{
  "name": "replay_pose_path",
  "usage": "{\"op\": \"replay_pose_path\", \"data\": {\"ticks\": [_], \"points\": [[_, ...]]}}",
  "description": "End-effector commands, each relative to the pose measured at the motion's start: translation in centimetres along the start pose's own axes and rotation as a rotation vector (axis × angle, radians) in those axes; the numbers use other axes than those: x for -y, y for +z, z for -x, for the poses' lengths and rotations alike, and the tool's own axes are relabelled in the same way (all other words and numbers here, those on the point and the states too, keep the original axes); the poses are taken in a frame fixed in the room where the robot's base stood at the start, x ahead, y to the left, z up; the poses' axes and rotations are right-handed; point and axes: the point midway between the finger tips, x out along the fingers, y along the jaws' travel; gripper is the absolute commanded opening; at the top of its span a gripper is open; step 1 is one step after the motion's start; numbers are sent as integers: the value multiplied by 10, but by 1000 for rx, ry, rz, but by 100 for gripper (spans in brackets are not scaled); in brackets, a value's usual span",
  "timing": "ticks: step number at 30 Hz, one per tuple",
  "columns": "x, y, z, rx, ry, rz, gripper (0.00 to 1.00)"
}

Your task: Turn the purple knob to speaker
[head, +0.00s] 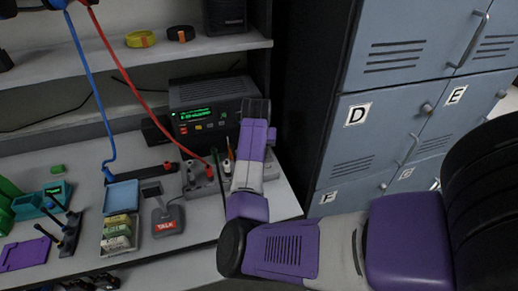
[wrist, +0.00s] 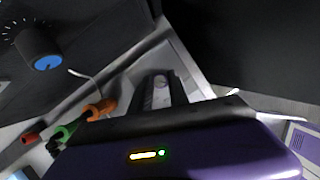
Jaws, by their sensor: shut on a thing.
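No purple knob can be made out for certain in either view; my arm covers the place in the head view. In the wrist view my gripper (wrist: 161,88) has its two dark fingers close together on a small pale rounded piece (wrist: 160,81). That piece is mostly hidden between the fingers, and its colour and any speaker marking cannot be read. A dark panel with a blue-capped knob (wrist: 47,62) and white dial marks is at upper left of the wrist view, apart from the fingers. In the head view my purple forearm reaches to the shelf beside the radio.
A black radio (head: 205,115) with a green display stands behind my arm. A TALK unit (head: 165,222), a blue tray (head: 121,196) and red and blue cables lie left. Orange and green plugs (wrist: 100,109) are left of the fingers. Blue lockers (head: 385,110) stand at right.

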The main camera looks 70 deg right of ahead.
Motion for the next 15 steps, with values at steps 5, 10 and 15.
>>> {"op": "replay_pose_path", "data": {"ticks": [5,10,15], "points": [[0,1,0,2,0,0,42],[0,0,0,1,0,-1,42],[0,0,2,1,0,-1,42]]}}
